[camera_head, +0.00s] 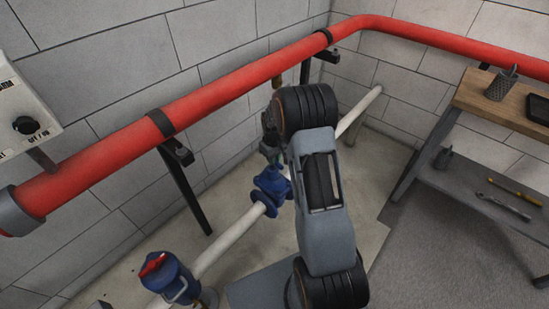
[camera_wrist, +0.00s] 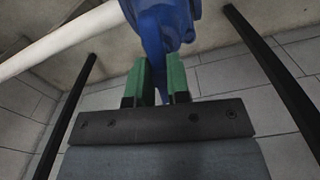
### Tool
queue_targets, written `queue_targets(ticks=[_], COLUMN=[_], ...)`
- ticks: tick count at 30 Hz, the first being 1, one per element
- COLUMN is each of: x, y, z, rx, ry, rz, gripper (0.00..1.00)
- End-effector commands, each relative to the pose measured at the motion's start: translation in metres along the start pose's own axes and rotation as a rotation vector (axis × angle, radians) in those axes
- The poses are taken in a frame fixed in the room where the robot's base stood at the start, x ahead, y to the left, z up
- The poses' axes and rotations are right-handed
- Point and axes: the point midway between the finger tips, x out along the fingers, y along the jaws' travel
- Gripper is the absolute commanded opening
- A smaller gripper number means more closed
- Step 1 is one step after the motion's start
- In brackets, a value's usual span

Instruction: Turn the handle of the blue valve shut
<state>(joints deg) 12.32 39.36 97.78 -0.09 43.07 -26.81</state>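The blue valve (camera_head: 268,188) sits on the white pipe near the middle of the head view, just left of my arm. It also shows at the top of the wrist view (camera_wrist: 174,16). Its blue handle (camera_wrist: 157,62) extends from the valve body down between the green fingers of my gripper (camera_wrist: 160,72). The fingers lie close on both sides of the handle and appear shut on it. In the head view my gripper (camera_head: 270,152) is partly hidden by my wrist, and the handle cannot be made out clearly there.
A red pipe (camera_head: 235,88) runs along the wall above, on black supports (camera_head: 186,190). A blue fitting with a red part (camera_head: 172,280) stands at the lower left. A wooden-topped workbench (camera_head: 490,98) with tools is at the right. Grey floor between is clear.

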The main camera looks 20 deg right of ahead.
Motion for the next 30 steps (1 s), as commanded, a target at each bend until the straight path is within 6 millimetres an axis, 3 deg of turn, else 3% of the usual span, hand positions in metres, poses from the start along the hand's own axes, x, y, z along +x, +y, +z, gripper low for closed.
queue_targets(ticks=[5,16,30], x=[-0.0002,-0.0006,-0.0009], y=[-0.0001,0.0005,-0.0034], z=[0.0000,0.0003,-0.0008], rx=[0.000,0.057,0.446], ry=[0.000,0.000,0.000], rz=[0.000,0.000,0.000], gripper=[0.00,0.00,0.00])
